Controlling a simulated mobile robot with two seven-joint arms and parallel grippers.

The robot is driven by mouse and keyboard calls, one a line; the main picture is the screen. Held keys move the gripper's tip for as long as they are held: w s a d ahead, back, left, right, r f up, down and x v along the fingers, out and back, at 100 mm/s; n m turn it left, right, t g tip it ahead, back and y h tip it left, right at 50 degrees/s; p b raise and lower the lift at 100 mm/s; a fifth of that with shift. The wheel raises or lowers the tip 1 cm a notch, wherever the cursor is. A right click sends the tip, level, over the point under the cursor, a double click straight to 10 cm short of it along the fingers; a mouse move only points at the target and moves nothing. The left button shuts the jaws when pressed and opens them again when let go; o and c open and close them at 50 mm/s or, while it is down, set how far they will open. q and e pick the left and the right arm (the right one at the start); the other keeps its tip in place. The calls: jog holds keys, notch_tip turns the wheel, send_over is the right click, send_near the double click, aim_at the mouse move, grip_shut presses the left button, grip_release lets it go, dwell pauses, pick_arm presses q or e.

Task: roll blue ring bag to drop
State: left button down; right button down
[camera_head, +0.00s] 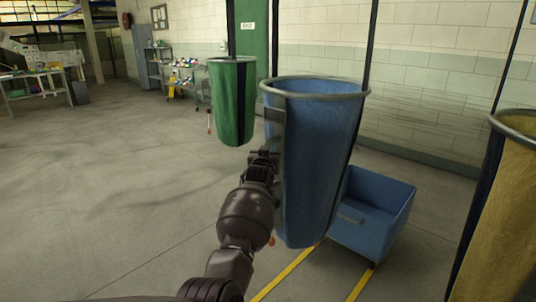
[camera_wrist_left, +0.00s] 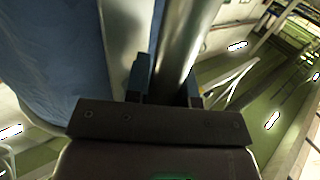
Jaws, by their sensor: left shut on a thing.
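The blue ring bag (camera_head: 318,160) hangs upright from dark straps, with a grey metal ring round its open top. My left gripper (camera_head: 265,156) is at the bag's left side, below the ring. In the left wrist view my left gripper (camera_wrist_left: 165,88) has its fingers on either side of a shiny metal bar (camera_wrist_left: 180,50) beside the blue cloth (camera_wrist_left: 50,60), and is shut on it. Where the bar joins the bag is hidden in the head view. My right gripper is not in view.
A blue wheeled bin (camera_head: 375,215) stands on the floor behind the bag, near yellow floor lines (camera_head: 285,275). A green bag (camera_head: 232,100) hangs farther back and a yellow bag (camera_head: 500,220) hangs at the right edge. The floor at left is clear.

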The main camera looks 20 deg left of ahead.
pick_arm(q)
jog(key=shift+s+d+f, duration=0.1)
jog(key=shift+s+d, duration=0.1)
jog(key=shift+d, duration=0.25)
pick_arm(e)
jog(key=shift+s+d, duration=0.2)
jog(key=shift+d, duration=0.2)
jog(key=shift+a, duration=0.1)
pick_arm(q)
jog(key=c, duration=1)
grip_release()
jog(key=shift+o, duration=0.2)
jog(key=shift+s, duration=0.15)
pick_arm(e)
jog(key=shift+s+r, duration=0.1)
